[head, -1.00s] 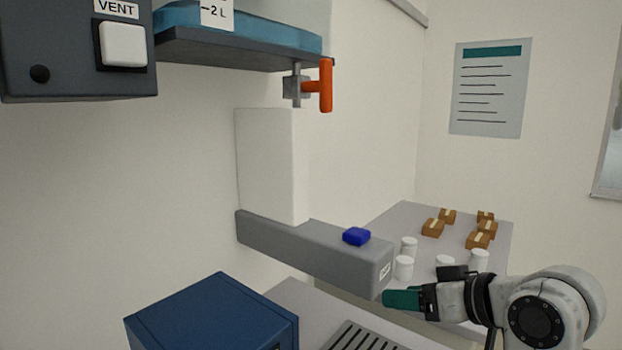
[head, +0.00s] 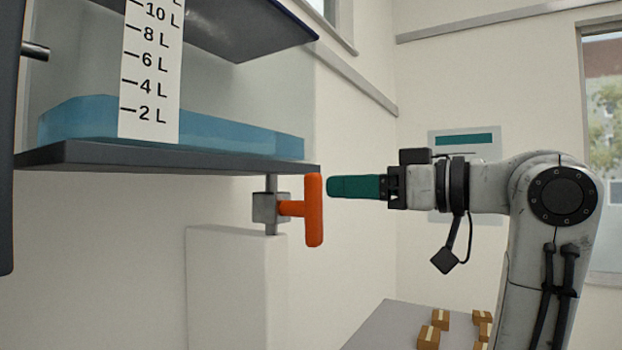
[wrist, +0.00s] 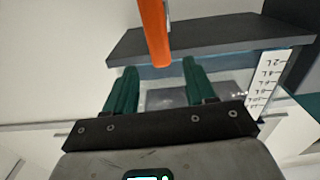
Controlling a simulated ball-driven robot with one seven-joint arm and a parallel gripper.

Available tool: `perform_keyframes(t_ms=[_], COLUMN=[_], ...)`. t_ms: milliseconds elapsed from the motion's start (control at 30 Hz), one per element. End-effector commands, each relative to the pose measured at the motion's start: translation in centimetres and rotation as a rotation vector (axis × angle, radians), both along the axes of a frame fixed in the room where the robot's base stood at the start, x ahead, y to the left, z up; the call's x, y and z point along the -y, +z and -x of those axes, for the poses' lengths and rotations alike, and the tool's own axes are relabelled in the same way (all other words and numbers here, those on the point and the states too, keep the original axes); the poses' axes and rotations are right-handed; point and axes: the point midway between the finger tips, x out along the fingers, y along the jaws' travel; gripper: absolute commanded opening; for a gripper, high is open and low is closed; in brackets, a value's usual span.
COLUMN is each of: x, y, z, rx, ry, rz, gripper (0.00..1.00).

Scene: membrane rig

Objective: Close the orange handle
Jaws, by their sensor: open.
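The orange handle (head: 314,210) is a T-shaped bar on a grey valve (head: 268,207) below the water tank's dark base. Its grip stands upright in the head view. My gripper (head: 330,186), with green fingers, is just right of the handle's upper part, pointing left at it. In the wrist view the fingers (wrist: 158,78) are spread apart with nothing between them. The orange handle (wrist: 154,30) shows there beyond the fingertips, at the top middle. The head view does not show clearly whether a finger touches the handle; a small gap seems to remain.
The tank (head: 290,147) with blue water and a litre scale (head: 150,70) is above left. A white block (head: 235,290) stands below the valve. A grey table (head: 385,330) with small brown boxes (head: 429,337) is at the lower right.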

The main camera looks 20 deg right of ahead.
Motion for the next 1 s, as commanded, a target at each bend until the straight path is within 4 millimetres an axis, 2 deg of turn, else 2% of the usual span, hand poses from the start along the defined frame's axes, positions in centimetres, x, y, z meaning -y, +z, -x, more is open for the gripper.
perform_keyframes(t_ms=[200, 400, 800, 1000], x=[-2.4, -3.7, -4.1, -4.1], y=[0.2, 0.1, 0.0, 0.0], z=[-3.3, -5.1, -5.7, -5.7], rx=[-0.003, -0.001, -0.001, 0.0], ry=[0.002, 0.0, -0.001, -0.001], rz=[-0.001, 0.0, 0.001, 0.0], gripper=[0.55, 0.55, 0.55, 0.37])
